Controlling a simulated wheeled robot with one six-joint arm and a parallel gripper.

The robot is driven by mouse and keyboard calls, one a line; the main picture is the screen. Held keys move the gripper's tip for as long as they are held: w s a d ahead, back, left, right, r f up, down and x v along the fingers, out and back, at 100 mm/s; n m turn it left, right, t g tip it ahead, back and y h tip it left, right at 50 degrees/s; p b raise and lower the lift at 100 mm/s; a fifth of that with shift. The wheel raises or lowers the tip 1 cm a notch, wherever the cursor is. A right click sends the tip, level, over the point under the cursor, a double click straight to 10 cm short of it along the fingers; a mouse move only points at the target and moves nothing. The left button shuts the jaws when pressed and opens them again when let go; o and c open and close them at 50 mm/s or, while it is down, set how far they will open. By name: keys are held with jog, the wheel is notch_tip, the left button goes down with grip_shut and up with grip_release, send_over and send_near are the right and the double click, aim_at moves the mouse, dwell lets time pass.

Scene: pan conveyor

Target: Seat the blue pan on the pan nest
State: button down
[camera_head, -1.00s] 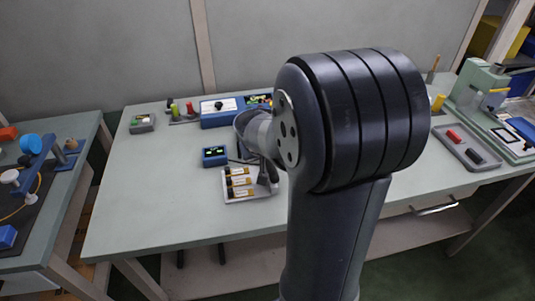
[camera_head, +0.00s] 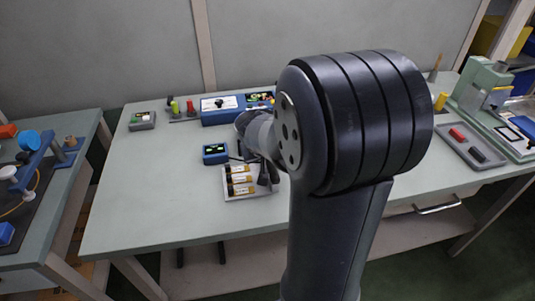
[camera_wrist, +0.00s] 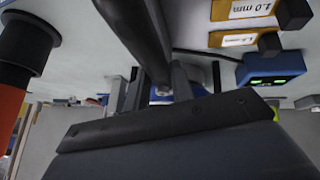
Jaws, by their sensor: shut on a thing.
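I cannot make out the blue pan or the pan nest for certain in either view. My gripper (camera_head: 265,176) is low over the table beside the right end of a small white tray, mostly hidden behind my arm in the head view.
The white tray (camera_head: 250,197) holds several black-and-yellow cartridges. Close by is a blue box with a green display (camera_head: 215,154). A long blue box (camera_head: 222,105) stands at the back. A grey tray (camera_head: 470,148) lies at right. The table's left front is clear.

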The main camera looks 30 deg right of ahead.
jog(key=shift+f, duration=0.2)
jog(key=c, duration=1.1)
grip_release()
jog(key=p+v, duration=0.1)
jog(key=v, duration=1)
jog(key=shift+f, duration=0.1)
jog(key=shift+f, duration=0.1)
jog(key=b+x, duration=0.1)
jog(key=x, duration=1)
jog(key=shift+r, duration=0.55)
jog(key=shift+f, duration=0.2)
